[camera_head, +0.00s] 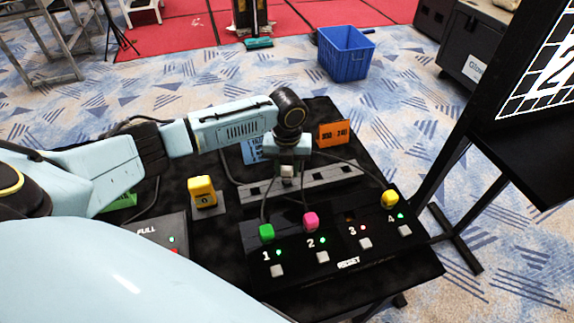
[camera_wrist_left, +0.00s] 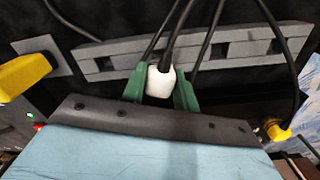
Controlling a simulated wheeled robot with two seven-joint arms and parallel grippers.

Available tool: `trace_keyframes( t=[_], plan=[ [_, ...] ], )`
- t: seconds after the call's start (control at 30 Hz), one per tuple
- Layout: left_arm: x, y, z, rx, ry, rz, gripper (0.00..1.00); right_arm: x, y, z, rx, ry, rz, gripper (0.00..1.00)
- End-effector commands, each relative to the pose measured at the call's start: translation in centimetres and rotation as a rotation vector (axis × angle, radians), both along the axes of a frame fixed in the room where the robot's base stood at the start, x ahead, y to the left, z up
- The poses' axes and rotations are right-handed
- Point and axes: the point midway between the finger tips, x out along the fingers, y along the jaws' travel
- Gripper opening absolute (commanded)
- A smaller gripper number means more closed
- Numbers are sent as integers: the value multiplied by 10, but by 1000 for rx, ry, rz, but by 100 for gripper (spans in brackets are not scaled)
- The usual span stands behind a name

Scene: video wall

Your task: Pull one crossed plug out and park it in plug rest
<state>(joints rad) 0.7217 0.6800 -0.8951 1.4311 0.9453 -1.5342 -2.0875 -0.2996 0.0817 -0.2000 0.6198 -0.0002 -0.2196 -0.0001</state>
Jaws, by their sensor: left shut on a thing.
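My left gripper (camera_head: 287,170) is shut on a white plug, with its green fingers (camera_wrist_left: 160,90) on either side of the plug (camera_wrist_left: 161,80). A black cable runs from the plug. The gripper is over the long grey slotted rail (camera_head: 335,174), which looks like the plug rest; whether the plug touches it I cannot tell. On the black panel (camera_head: 330,275), a green plug (camera_head: 266,232) is at 1, a pink plug (camera_head: 311,221) at 2 and a yellow plug (camera_head: 390,199) at 4. Socket 3 (camera_head: 350,217) has no plug. My right gripper is not in view.
A yellow block (camera_head: 202,190) on a grey base stands left of the rail. An orange sign (camera_head: 334,133) stands behind it. Several black cables cross the rail. A dark video wall frame (camera_head: 470,120) rises at the right. A blue crate (camera_head: 346,54) is on the floor.

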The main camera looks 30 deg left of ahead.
Motion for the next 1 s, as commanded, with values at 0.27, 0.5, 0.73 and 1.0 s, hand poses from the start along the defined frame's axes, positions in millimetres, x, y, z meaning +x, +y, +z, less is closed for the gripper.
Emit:
trace_keyframes(
  t=[0.27,0.5,0.73,1.0],
  plan=[
    [0,0,0,0,0,0,7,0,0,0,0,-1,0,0],
    [0,0,0,0,0,0,7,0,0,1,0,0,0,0],
    [1,1,1,0,0,0,7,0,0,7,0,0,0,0],
    [2,1,0,0,0,0,7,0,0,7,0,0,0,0]
  ],
)
